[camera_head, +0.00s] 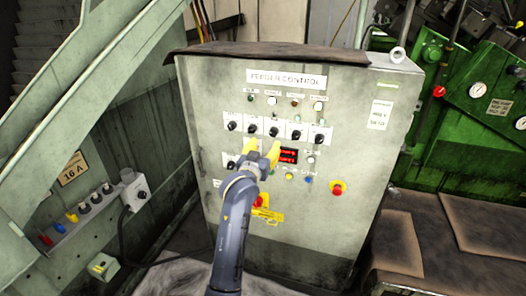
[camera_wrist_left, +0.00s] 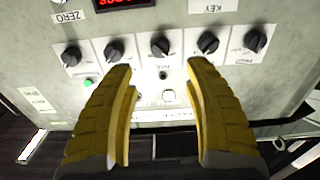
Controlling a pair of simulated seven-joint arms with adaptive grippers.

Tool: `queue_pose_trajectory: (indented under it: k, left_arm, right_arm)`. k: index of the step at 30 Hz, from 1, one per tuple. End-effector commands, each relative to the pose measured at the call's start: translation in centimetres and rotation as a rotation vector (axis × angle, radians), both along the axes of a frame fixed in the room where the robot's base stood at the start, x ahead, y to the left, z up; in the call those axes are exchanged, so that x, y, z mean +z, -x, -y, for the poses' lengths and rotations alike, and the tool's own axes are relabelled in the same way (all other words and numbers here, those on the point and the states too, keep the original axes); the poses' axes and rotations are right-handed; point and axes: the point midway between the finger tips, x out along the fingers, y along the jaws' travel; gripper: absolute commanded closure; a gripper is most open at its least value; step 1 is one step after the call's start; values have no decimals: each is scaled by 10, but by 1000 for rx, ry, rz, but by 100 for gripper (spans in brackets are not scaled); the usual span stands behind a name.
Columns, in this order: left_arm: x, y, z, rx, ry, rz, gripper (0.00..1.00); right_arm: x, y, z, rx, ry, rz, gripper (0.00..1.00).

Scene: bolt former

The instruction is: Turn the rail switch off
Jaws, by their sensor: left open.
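A row of several black rotary knobs on white plates crosses the grey control cabinet (camera_head: 352,150). The middle knob (camera_head: 274,131) also shows in the wrist view (camera_wrist_left: 160,45). I cannot read which plate is marked as the rail switch. My left gripper (camera_head: 263,146) is open and empty, its yellow fingers just below the knob row in the head view. In the wrist view the fingers (camera_wrist_left: 158,70) are spread to either side of the middle knob's column, apart from the knob. A small dark toggle (camera_wrist_left: 163,75) shows between them. My right gripper is not in view.
A red digital display (camera_head: 289,156) sits below the knobs, with small coloured buttons under it. A red emergency button (camera_head: 337,188) is at lower right. Small lamps (camera_head: 272,100) line the top. A green machine (camera_head: 470,120) stands to the right, a stair rail (camera_head: 90,80) to the left.

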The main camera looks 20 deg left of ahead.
Motion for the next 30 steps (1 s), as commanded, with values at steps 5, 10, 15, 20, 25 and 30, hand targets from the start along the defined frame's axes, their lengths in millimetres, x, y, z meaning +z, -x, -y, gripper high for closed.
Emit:
queue_pose_trajectory:
  k: [5, 10, 15, 20, 25, 30]
  left_arm:
    - [0, 17, 0, 0, 0, 0, 49]
    - [-1, 23, 1, 0, 0, -1, 49]
    - [0, 24, 1, 0, 0, -1, 49]
    - [0, 23, 0, 0, 0, -1, 49]
    - [1, 23, 1, 0, -1, 4, 49]
    - [-5, 14, 2, -2, 7, 28, 49]
  right_arm:
    - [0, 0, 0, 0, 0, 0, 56]
    - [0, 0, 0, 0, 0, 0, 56]
    - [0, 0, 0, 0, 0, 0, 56]
    - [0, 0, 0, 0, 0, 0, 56]
    - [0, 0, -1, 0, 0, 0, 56]
    - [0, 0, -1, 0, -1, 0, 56]
